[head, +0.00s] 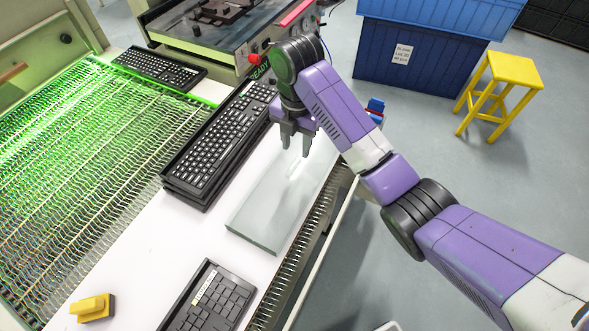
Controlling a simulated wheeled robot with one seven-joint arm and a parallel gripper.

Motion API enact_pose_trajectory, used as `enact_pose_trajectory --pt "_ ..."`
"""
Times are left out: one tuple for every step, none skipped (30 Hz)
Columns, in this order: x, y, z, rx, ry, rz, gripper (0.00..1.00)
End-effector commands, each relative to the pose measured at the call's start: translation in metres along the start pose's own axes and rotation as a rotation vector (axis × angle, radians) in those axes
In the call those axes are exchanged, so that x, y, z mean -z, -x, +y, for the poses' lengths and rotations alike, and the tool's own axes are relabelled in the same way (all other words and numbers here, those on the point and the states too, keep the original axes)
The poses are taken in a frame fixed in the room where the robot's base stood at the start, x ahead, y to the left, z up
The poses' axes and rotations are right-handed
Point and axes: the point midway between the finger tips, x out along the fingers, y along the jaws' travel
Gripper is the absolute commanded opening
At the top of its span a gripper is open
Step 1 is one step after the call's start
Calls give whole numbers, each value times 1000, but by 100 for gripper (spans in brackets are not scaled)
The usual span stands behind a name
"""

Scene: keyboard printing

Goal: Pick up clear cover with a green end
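The clear cover (272,203) is a flat, translucent grey-green slab lying lengthwise on the white table; its near edge looks slightly greener. My gripper (295,147) points down above the far end of the cover. Its two fingers are apart with nothing visible between them. A faint reflection of the fingers shows on the cover. I cannot tell whether the fingertips touch it.
A stack of black keyboards (218,148) lies just left of the cover. A black keypad (212,300) and a yellow block (93,307) lie in front. A green-lit mesh conveyor (80,160) runs along the left. A printing machine (215,40) stands behind. A yellow stool (500,85) stands right.

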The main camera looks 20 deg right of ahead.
Motion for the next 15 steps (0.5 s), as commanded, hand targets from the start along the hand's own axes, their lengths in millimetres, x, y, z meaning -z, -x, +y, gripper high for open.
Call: enact_pose_trajectory --pt "1 -9 0 0 0 2 40" --pt "1 -11 0 0 0 2 40" --pt "1 -13 0 1 0 1 40" --pt "2 -15 0 1 0 1 40" --pt "3 -18 0 1 1 2 40" --pt "4 -22 0 1 1 3 40" --pt "6 -27 0 1 2 3 40" --pt "7 -29 0 2 1 3 40" --pt "8 -33 -1 3 1 3 40" --pt "10 -38 -1 4 1 4 40" --pt "10 -42 -1 4 0 3 40" --pt "9 -48 0 2 0 2 40" --pt "9 -51 -1 3 0 2 40" --pt "9 -54 -1 2 0 2 40" --pt "9 -57 -1 2 0 2 40"
